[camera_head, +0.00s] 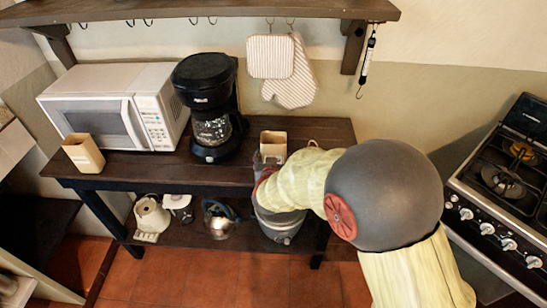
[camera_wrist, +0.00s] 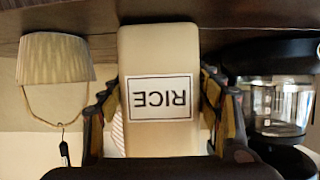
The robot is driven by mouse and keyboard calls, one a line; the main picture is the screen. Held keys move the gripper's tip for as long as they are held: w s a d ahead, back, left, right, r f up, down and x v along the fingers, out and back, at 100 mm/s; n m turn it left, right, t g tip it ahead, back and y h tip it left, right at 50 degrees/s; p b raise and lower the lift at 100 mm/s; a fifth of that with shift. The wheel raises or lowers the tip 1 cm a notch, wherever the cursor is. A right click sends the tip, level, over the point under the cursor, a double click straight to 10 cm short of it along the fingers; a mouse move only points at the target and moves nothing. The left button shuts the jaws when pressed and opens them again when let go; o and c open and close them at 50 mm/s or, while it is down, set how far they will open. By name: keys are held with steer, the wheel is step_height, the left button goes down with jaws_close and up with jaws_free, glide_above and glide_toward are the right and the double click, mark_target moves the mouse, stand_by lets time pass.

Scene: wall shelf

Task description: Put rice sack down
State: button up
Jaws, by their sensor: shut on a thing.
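The rice sack (camera_head: 273,143) is a beige, box-like block at the back of the dark wooden table (camera_head: 215,172), right of the coffee maker. In the wrist view the sack (camera_wrist: 158,55) stands between the fingers with its RICE label upside down. My gripper (camera_wrist: 157,82) is shut on its sides. In the head view my arm hides most of the gripper. The sack's lower end overlaps the dark tabletop in the wrist view; I cannot tell whether it touches.
A black coffee maker (camera_head: 207,100) and a white microwave (camera_head: 128,105) stand left of the sack. Another beige block (camera_head: 83,153) is at the table's left front. Striped mitts (camera_head: 290,75) hang behind. A stove (camera_head: 505,185) stands at the right. Clear tabletop lies in front of the microwave.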

steer(key=shift+f, duration=0.15)
steer(key=o, duration=1.6)
steer(key=shift+c, duration=0.2)
steer(key=shift+s+r, duration=0.2)
steer(key=shift+r, duration=0.1)
steer(key=p+v, duration=0.4)
steer(key=v, duration=0.6)
steer(key=s+d+r+n+g+y, duration=0.1)
steer(key=s+d+r+g+y, duration=0.1)
steer(key=s+r, duration=0.3)
steer(key=s+d+r+g+y, duration=0.1)
steer(key=s+d+r+y, duration=0.1)
steer(key=r, duration=0.5)
steer(key=s+d+r+g+h, duration=0.1)
steer(key=s+d+g, duration=0.1)
steer(key=s+d, duration=0.6)
steer(key=s+d+r+g+h, duration=0.2)
steer(key=s+d, duration=0.5)
steer(key=s, duration=0.6)
steer(key=shift+s+d+m+g+h, duration=0.25)
steer(key=shift+d+m+g+h, duration=0.05)
steer(key=shift+d+g, duration=0.1)
